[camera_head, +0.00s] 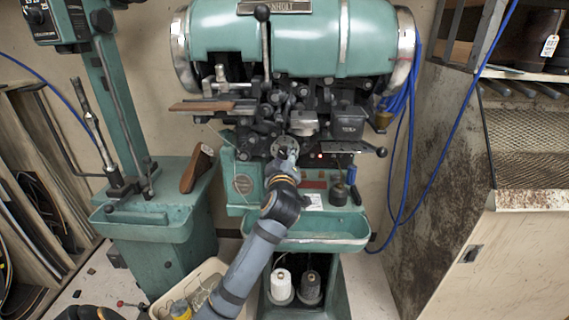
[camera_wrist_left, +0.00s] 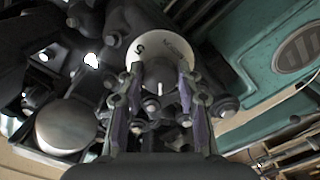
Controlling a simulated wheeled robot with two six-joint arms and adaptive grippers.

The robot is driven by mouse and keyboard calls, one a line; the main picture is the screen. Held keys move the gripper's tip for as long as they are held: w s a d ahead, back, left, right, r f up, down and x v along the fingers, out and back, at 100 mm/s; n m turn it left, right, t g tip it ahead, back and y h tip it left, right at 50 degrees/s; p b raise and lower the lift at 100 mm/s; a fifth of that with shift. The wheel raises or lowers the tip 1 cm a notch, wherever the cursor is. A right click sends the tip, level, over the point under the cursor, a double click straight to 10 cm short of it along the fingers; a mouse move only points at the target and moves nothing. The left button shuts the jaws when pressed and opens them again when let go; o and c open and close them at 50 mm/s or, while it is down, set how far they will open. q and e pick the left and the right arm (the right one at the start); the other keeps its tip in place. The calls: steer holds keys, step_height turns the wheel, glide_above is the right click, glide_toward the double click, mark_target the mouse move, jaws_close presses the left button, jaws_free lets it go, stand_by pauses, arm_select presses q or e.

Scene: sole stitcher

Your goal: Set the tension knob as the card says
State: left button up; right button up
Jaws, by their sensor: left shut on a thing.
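The tension knob (camera_wrist_left: 160,76) is a dark round knob with a white pointer line, in front of a white dial (camera_wrist_left: 146,47) with dark marks. In the wrist view the pointer line is toward the bottom of the picture. My left gripper (camera_wrist_left: 159,84) has one finger on each side of the knob and is shut on it. In the head view my left gripper (camera_head: 287,152) is at the middle of the green stitching machine (camera_head: 265,45) and hides most of the knob. A small white card (camera_head: 312,201) is on the machine's front; its print is too small to read. My right gripper is not in view.
Levers and dark metal parts crowd around the knob. A dark pot (camera_head: 338,193) and blue spool stand right of my arm. A cream bin (camera_head: 206,277) is below left, two thread cones (camera_head: 281,285) are below, and a rusty cabinet (camera_head: 440,190) is at right.

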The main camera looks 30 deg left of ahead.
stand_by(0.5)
arm_select(q)
steer(key=o, duration=1.2)
steer(key=shift+c, duration=0.2)
steer(key=v, duration=0.7)
steer(key=shift+s+d, duration=0.15)
steer(key=shift+s, duration=0.05)
